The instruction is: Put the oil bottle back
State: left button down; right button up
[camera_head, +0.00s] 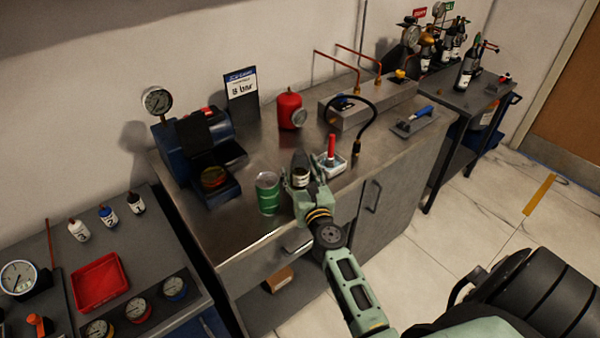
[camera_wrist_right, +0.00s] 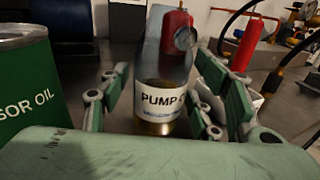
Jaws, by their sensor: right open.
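The oil bottle (camera_head: 301,171), clear with a dark top in the head view and a white label starting "PUMP O", stands upright on the metal bench. In the right wrist view the bottle (camera_wrist_right: 160,97) is between the two green fingers, with amber oil low inside. My right gripper (camera_head: 303,184) is open around it; gaps show on both sides of the bottle in the wrist view. The gripper hides its lower part in the head view. My left gripper is not in view.
A green oil can (camera_head: 268,194) stands close left of the gripper. A white tray with a red-handled tool (camera_head: 331,150) is close right. A red canister (camera_head: 289,109) stands behind. A side table holds a red tray (camera_head: 99,283), small bottles (camera_head: 107,216) and gauges.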

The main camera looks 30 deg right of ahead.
jog(key=shift+r, duration=0.1)
jog(key=shift+s, duration=0.2)
jog(key=b+v, duration=0.1)
jog(key=v, duration=1)
jog(key=shift+s+a, duration=0.2)
jog(key=shift+s, duration=0.1)
jog(key=shift+r, duration=0.15)
